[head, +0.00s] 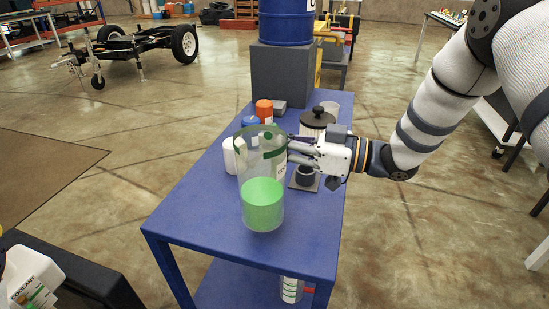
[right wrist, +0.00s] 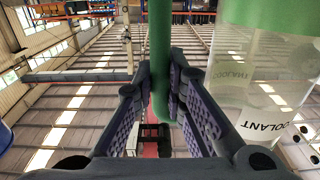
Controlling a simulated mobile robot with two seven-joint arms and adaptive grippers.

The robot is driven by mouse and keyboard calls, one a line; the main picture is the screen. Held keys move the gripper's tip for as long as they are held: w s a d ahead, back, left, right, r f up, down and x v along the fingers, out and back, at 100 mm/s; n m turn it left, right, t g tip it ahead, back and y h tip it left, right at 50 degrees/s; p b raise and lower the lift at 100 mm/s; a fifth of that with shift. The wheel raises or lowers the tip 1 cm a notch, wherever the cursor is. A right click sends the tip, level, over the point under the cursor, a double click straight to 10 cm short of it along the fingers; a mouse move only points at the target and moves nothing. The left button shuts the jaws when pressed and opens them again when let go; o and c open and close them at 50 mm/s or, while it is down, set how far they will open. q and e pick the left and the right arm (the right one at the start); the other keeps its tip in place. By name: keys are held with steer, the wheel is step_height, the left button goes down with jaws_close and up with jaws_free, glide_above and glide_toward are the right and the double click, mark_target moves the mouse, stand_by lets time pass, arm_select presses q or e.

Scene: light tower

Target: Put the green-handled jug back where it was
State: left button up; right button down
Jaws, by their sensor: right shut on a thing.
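The green-handled jug (head: 262,203) is a clear cylinder with a green rim and green liquid in its lower part. It is upright over the front part of the blue table (head: 200,222); I cannot tell whether its base touches the top. My right gripper (head: 292,150) reaches in from the right and is shut on the handle. In the right wrist view the green handle (right wrist: 160,60) runs between the fingers (right wrist: 163,100), and the clear jug body (right wrist: 250,75) with COOLANT lettering is to the right. My left gripper is not in view.
Behind the jug are a white container (head: 230,155), an orange-topped item (head: 264,109) and a black-lidded jar (head: 317,120). A small dark cup (head: 307,175) stands on a plate right of it. A blue drum (head: 286,22) stands beyond. The table's front left is clear.

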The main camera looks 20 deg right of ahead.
steer(key=shift+w+d+f, duration=0.1)
steer(key=shift+w+f, duration=0.1)
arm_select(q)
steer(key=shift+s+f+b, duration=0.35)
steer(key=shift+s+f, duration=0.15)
arm_select(e)
steer(key=f, duration=0.3)
steer(key=shift+w+d+f, duration=0.2)
steer(key=shift+w, duration=0.05)
steer(key=shift+f, duration=0.15)
steer(key=c, duration=1.6)
jaws_free()
steer(key=shift+c, duration=0.2)
